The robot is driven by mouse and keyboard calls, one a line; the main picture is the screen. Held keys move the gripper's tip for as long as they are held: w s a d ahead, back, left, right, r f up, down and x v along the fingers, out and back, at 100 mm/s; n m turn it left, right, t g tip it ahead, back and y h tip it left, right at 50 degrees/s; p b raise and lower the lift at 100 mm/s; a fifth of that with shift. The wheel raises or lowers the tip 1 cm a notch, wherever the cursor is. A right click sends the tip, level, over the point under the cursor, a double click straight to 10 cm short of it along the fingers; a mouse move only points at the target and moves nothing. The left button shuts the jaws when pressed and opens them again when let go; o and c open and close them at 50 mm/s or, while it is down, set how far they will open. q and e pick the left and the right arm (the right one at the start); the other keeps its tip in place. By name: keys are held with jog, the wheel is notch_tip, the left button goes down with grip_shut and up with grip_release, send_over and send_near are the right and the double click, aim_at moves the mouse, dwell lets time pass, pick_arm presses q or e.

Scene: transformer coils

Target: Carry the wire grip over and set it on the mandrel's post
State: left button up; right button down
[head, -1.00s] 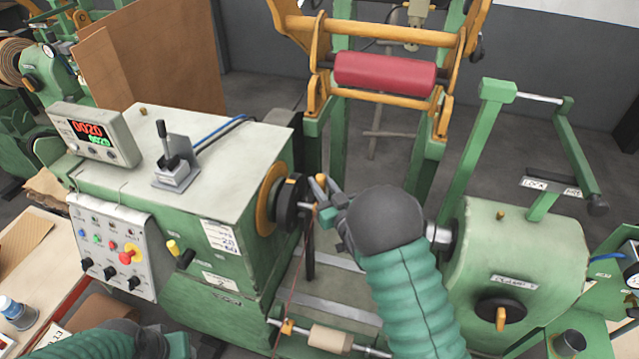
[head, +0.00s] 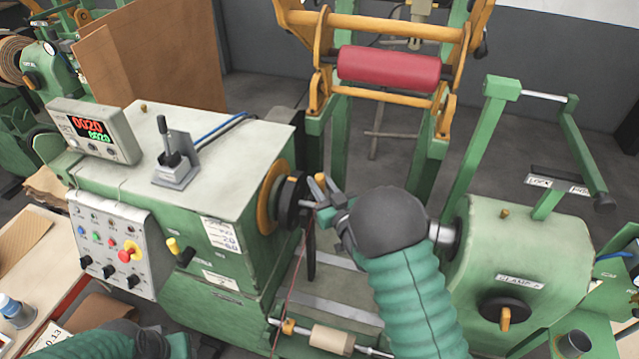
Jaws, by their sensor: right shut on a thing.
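My right gripper (head: 324,200) is beside the dark round mandrel end (head: 291,203) on the headstock. It is shut on a small orange-yellow piece (head: 320,183), which I take to be the wire grip; my fingers hide part of it. A small grey post (head: 308,204) sticks out from the mandrel face, very close to my fingertips. I cannot tell whether the grip touches the post. A thin reddish wire (head: 292,270) runs down from this spot. My left arm shows only at the bottom left edge; its gripper is out of view.
The green headstock (head: 240,150) with its control panel (head: 115,248) stands left. The green tailstock (head: 525,245) stands right. A red roller (head: 388,68) in an orange frame is behind. A rod with a pale spool (head: 332,340) lies low in front.

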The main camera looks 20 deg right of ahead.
jog(key=shift+d+f+b, duration=0.1)
jog(key=shift+f+b, duration=0.65)
jog(key=shift+f, duration=0.15)
jog(key=shift+f, duration=0.1)
jog(key=shift+f+b, duration=0.35)
jog(key=shift+b, duration=0.1)
jog(key=shift+f+b, duration=0.4)
jog(key=shift+b, duration=0.05)
jog(key=c, duration=1.1)
grip_release()
jog(key=shift+s, duration=0.1)
